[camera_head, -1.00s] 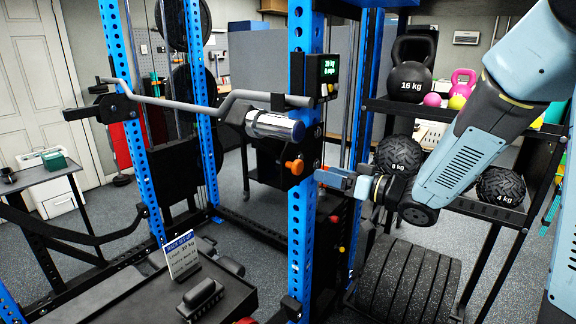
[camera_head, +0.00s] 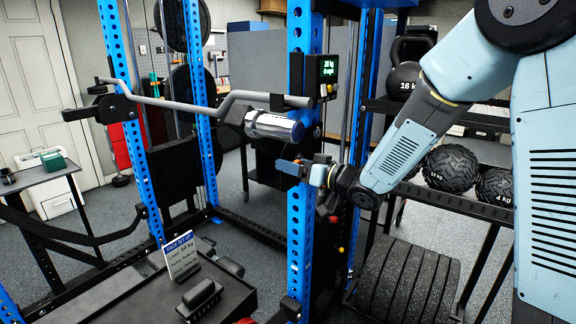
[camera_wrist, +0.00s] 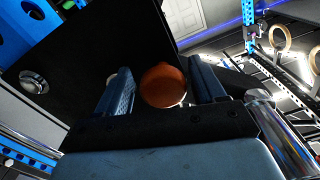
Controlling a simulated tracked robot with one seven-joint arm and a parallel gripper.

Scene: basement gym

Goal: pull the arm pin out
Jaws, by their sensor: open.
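The arm pin shows in the wrist view as a round orange knob (camera_wrist: 163,85) against a dark plate. My gripper (camera_head: 291,167) is open in front of the blue upright (camera_head: 302,215), just below the chrome roller (camera_head: 274,127). In the wrist view its two blue-grey fingers (camera_wrist: 160,88) stand on either side of the knob, with the left finger nearer to it. A small gap shows at the right finger; contact at the left is unclear. The gripper mostly hides the knob in the head view. The pin's shaft is hidden.
A bent grey bar (camera_head: 208,106) runs across the rack above my gripper. A small display (camera_head: 328,68) sits on the upright. A weight rack with a 16 kg kettlebell (camera_head: 404,78) and textured balls (camera_head: 452,168) stands to the right. A rack card (camera_head: 181,257) stands at lower left.

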